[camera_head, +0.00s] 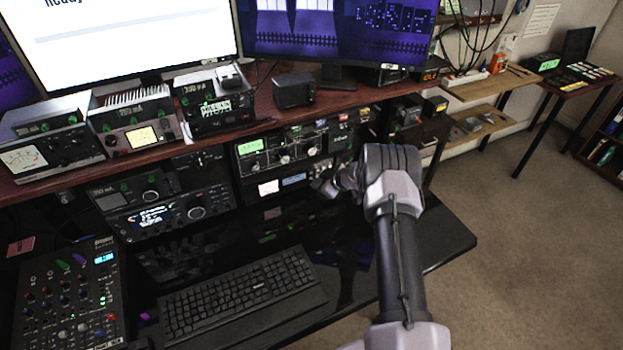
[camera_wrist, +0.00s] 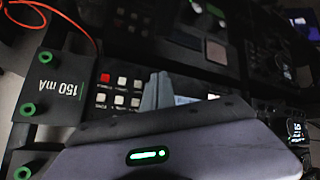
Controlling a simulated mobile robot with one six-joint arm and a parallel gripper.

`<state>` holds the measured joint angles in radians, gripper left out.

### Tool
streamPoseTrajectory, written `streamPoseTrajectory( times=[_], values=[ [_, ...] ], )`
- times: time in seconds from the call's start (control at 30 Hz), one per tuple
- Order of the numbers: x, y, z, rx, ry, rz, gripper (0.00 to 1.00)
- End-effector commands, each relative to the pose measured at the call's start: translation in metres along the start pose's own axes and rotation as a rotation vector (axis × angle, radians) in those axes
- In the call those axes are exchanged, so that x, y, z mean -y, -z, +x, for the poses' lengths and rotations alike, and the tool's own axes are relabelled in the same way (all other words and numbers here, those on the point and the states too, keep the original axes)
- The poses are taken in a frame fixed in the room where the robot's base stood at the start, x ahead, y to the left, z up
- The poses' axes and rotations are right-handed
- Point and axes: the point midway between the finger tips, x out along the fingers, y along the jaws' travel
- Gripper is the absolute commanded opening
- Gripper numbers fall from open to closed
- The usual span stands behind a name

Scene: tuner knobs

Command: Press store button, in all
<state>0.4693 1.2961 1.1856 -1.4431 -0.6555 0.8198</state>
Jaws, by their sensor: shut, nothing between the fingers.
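In the wrist view a dark panel (camera_wrist: 110,112) carries several small white buttons (camera_wrist: 120,100) and one red button (camera_wrist: 105,77). Their labels are too small to read, so I cannot tell which is the store button. My gripper (camera_wrist: 157,90) is shut and empty, with its fingertips just right of the buttons in that view; I cannot tell if they touch the panel. In the head view my gripper (camera_head: 325,186) is in front of the right end of a lower rack unit with a lit blue display (camera_head: 294,179), and hides part of it.
A unit with a green display (camera_head: 250,146) and knobs sits above. A keyboard (camera_head: 243,295) and a mixer (camera_head: 68,298) lie on the black desk. In the wrist view a "150 mA" box (camera_wrist: 52,85) with a red cable (camera_wrist: 85,22) is close on the left.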

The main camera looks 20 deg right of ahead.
Motion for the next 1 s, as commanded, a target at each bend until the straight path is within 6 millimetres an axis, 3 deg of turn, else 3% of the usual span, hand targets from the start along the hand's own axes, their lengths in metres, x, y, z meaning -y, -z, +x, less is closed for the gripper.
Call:
streamPoseTrajectory(
  times=[0.4,1.0],
  values=[
    [0.002,-0.003,-0.004,0.0,0.0,0.0,0.0],
    [0.027,-0.027,-0.037,0.0,0.0,-0.001,0.0]
  ],
)
